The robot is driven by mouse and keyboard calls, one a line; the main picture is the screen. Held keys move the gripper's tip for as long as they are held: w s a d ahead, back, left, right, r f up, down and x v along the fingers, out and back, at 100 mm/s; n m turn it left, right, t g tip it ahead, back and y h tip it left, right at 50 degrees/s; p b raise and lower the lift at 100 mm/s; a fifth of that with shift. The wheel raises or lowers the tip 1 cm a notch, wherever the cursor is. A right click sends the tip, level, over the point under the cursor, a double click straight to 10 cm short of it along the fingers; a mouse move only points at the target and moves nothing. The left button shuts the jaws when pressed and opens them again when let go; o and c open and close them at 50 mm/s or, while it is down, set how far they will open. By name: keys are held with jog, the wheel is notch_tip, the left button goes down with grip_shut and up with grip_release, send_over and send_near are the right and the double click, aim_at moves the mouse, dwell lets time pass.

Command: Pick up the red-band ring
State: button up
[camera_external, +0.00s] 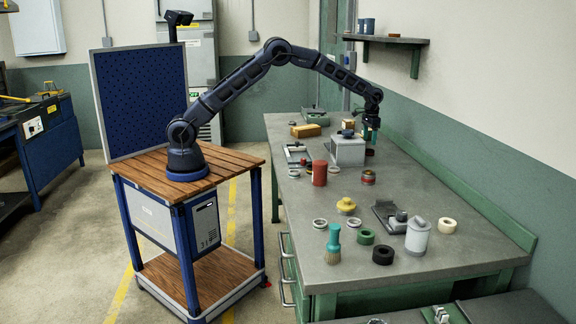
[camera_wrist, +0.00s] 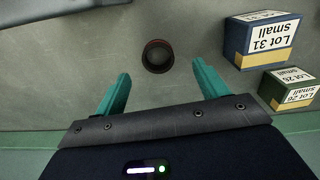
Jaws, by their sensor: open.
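A dark ring with a reddish band (camera_wrist: 158,57) lies flat on the grey bench top in the wrist view. In the external view my gripper (camera_external: 373,134) hangs pointing down over the far part of the bench. A small reddish ring (camera_external: 369,152) shows just below it. A short stack with a red band (camera_external: 368,177) stands nearer the camera.
A blue-and-tan box marked Lot 31 (camera_wrist: 262,40) and a green-and-tan box marked Lot 26 (camera_wrist: 288,88) stand right of the ring. A grey block-shaped box (camera_external: 347,151) and a red cylinder (camera_external: 319,173) stand nearby. Several loose rings lie nearer the bench's front.

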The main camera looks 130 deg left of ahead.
jog(key=shift+w+f, duration=0.15)
jog(key=shift+f, duration=1.35)
jog(key=shift+w+f, duration=0.1)
jog(key=shift+f, duration=1.4)
jog(key=c, duration=1.1)
jog(key=shift+c, duration=0.2)
